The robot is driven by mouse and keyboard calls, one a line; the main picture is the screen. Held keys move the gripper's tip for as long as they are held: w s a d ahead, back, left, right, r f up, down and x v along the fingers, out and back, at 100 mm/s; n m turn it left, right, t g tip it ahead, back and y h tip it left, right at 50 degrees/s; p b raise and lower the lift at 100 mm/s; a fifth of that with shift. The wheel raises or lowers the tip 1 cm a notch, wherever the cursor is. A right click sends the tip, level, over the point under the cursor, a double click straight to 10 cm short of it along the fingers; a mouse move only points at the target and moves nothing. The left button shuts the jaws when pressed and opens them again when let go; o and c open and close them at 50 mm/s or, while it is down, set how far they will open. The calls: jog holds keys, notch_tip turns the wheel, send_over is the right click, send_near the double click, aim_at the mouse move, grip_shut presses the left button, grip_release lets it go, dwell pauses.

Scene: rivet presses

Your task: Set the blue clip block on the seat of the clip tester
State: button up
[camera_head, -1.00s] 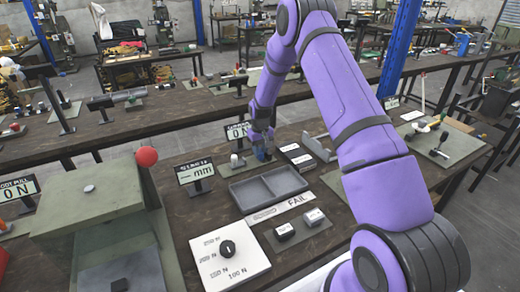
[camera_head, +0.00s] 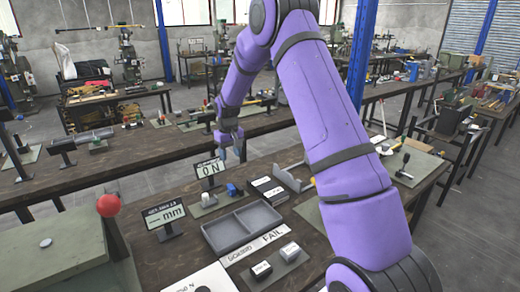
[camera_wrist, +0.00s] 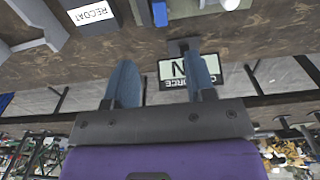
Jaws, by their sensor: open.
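The small blue clip block (camera_head: 233,190) stands upright beside a small cream-topped post (camera_head: 208,199), at the right end of a low grey fixture under the "0 N" display (camera_head: 208,168). I take this fixture to be the clip tester. I cannot tell exactly how the block rests on its seat. My gripper (camera_head: 230,148) is open and empty, above and behind the block, apart from it. In the wrist view the spread fingers (camera_wrist: 161,65) have nothing between them, and the block (camera_wrist: 160,14) shows at the top edge.
A grey two-compartment tray (camera_head: 242,228) lies in front, with a FAIL label strip. Dark and light blocks (camera_head: 289,250) lie on a plate at the front. A "mm" display (camera_head: 164,217) and a red ball knob (camera_head: 108,205) stand at left. A RECOAT label (camera_wrist: 92,12) shows in the wrist view.

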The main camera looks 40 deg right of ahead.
jog(key=s+a+r+t, duration=0.1)
jog(key=s+a+r, duration=0.2)
jog(key=s+r, duration=0.8)
jog(key=s+a+r+t, duration=0.2)
jog(key=s+a+r, duration=0.2)
jog(key=s+r, duration=0.65)
jog(key=s+a+r+t, duration=0.1)
jog(key=s+r, duration=0.1)
jog(key=s, duration=0.9)
jog(key=s+a+r+t, duration=0.1)
jog(key=s+a+r, duration=0.1)
jog(key=s, duration=0.9)
jog(key=shift+a+r, duration=0.15)
jog(key=shift+r, duration=0.25)
